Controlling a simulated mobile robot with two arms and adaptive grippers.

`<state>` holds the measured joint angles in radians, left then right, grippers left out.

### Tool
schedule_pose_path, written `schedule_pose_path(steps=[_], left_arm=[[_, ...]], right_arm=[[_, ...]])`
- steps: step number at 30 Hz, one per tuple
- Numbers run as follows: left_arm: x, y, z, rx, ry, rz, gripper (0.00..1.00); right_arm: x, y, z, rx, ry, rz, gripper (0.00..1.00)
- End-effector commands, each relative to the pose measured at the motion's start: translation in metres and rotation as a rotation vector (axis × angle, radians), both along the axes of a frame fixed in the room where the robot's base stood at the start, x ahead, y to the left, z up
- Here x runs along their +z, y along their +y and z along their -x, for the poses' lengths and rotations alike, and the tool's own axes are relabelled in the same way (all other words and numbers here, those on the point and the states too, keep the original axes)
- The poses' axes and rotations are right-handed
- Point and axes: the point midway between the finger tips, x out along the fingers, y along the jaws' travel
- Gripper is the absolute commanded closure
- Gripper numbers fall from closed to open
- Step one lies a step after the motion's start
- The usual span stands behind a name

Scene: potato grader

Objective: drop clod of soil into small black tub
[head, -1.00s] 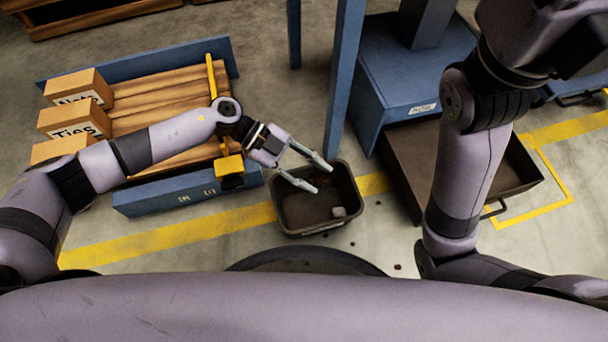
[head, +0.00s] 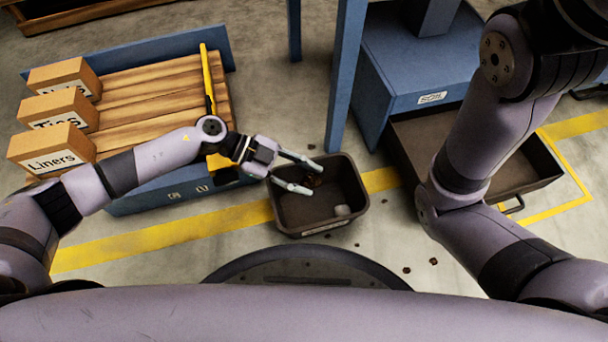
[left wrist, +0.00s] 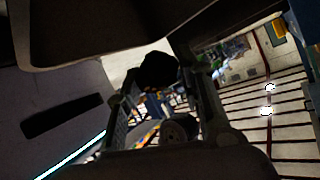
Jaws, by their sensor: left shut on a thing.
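The small black tub (head: 292,216) stands on the floor in the middle of the head view, open side up. My left gripper (head: 308,178) reaches over the tub's left side from the left. It is shut on a dark brown clod of soil (head: 314,181), held between the fingertips above the tub's opening. In the left wrist view the clod (left wrist: 158,70) shows as a dark, shadowed lump between the fingers. The exact gap between clod and tub floor cannot be told. My right gripper is outside the frames; only the right arm shows.
A pale grey lump (head: 342,211) lies in the tub. A blue post (head: 343,80) rises behind it. A brown drawer-like bin (head: 520,185) is at the right. A slatted pallet with labelled boxes (head: 55,150) is at the left. Small dark crumbs (head: 407,270) lie on the floor.

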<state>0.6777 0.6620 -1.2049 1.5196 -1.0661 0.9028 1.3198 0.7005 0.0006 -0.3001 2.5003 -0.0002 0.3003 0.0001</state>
Motion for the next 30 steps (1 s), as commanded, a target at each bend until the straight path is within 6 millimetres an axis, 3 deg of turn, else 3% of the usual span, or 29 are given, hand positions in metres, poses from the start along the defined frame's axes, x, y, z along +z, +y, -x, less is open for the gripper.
schedule_pose_path(steps=[6, 7, 17, 30], left_arm=[[0.0008, -0.0001, -0.0002, 0.000, -0.001, 0.000, 0.93], [0.0007, -0.0001, -0.0002, 0.000, -0.001, 0.000, 0.65], [0.0005, -0.0002, 0.0000, 0.000, -0.001, 0.000, 0.43], [0.0050, 0.0093, -0.0024, 0.001, -0.002, 0.000, 0.42]], right_arm=[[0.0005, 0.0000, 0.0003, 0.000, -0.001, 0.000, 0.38], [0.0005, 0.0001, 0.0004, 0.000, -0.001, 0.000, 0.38], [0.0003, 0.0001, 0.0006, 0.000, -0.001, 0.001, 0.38], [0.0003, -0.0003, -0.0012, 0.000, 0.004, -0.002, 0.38]])
